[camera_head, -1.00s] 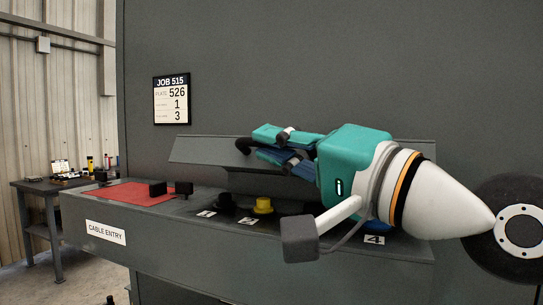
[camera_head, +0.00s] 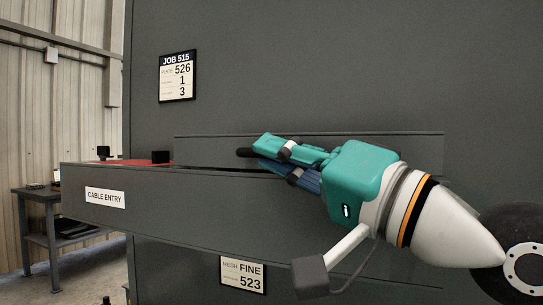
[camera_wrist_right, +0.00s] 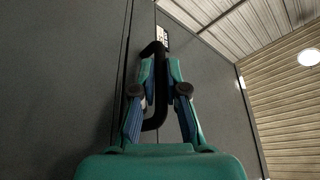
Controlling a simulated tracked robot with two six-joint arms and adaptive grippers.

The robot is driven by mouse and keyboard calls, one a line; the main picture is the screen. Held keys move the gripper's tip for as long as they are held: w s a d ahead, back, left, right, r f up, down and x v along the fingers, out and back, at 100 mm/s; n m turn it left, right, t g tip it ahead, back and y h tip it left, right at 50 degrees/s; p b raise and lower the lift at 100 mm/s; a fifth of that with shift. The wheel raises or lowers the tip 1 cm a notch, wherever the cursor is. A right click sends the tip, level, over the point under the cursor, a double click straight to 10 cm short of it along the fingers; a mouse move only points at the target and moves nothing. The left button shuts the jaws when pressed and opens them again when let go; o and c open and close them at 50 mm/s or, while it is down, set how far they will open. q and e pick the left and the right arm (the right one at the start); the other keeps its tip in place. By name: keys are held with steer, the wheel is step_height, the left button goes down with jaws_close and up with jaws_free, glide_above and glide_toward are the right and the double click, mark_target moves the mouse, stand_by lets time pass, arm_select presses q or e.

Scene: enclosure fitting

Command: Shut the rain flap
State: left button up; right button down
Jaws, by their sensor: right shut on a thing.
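The rain flap (camera_head: 210,150) is a long grey panel running along the cabinet wall behind the cable entry box (camera_head: 180,205). Its lower edge is close to the box's top rim, with a thin dark gap showing near its left part. My right gripper (camera_head: 257,152), teal with blue links, reaches in from the right and is shut on the flap's black handle (camera_head: 243,152). In the right wrist view the black handle (camera_wrist_right: 159,95) passes between the two fingers. The gripper hides part of the flap. My left gripper is not in view.
A workbench (camera_head: 45,215) stands far left.

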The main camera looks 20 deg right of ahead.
steer(key=shift+w+a+f, duration=0.1)
steer(key=shift+w+f, duration=0.05)
steer(key=shift+f, duration=0.4)
steer(key=c, duration=1.5)
jaws_free()
steer(key=v, duration=1.2)
steer(key=shift+r, duration=0.1)
